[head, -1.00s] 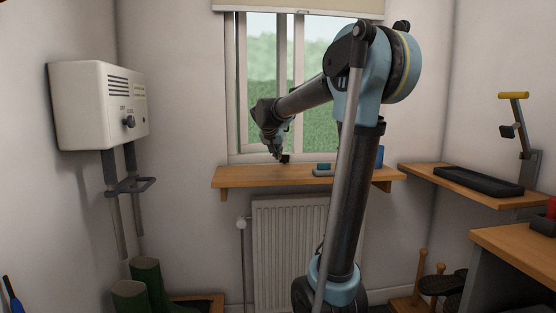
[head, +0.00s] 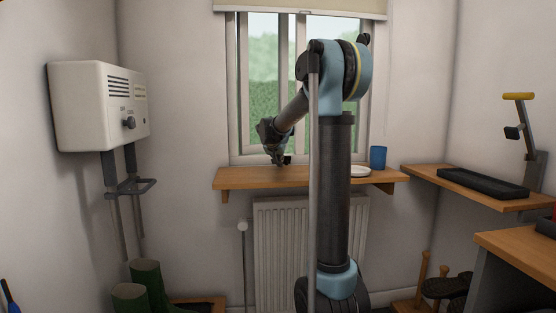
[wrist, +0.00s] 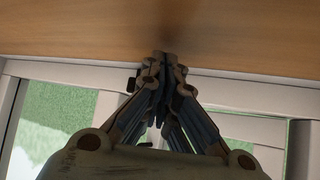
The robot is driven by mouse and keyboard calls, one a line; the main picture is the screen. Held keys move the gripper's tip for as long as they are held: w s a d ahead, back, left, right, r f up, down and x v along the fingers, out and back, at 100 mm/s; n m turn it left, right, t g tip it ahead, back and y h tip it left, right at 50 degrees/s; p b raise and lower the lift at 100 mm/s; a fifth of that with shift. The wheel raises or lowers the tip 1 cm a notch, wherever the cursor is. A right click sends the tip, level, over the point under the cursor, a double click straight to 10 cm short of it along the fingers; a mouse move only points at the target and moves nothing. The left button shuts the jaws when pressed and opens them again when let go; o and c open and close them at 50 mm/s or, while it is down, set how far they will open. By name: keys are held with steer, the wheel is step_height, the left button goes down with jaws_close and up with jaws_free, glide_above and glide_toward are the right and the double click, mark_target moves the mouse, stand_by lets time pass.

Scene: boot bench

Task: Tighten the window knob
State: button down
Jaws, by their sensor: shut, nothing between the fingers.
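The window (head: 262,110) is behind the wooden sill shelf (head: 235,178). My gripper (head: 279,161) is low in front of the window's bottom frame, just above the shelf. Its fingers are shut and empty; in the wrist view the fingertips (wrist: 160,60) meet near the shelf's edge. A small dark piece, perhaps the window knob (head: 288,160), shows close to the right of the fingertips. In the wrist view a dark bit (wrist: 131,82) shows beside the fingers at the window frame. I cannot tell whether the fingers touch it, as they hide part of that area.
A blue cup (head: 378,157) and a white saucer (head: 360,171) stand on the shelf's right end. A radiator (head: 275,235) is below. A white heater box (head: 97,105) hangs on the left wall. A side shelf (head: 475,187) holds a black tray (head: 483,183).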

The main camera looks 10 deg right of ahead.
mark_target(286, 160)
steer(key=shift+w+d, duration=0.35)
steer(key=shift+w, duration=0.45)
steer(key=shift+w+d, duration=0.35)
steer(key=shift+w, duration=0.45)
steer(key=shift+d+r, duration=0.1)
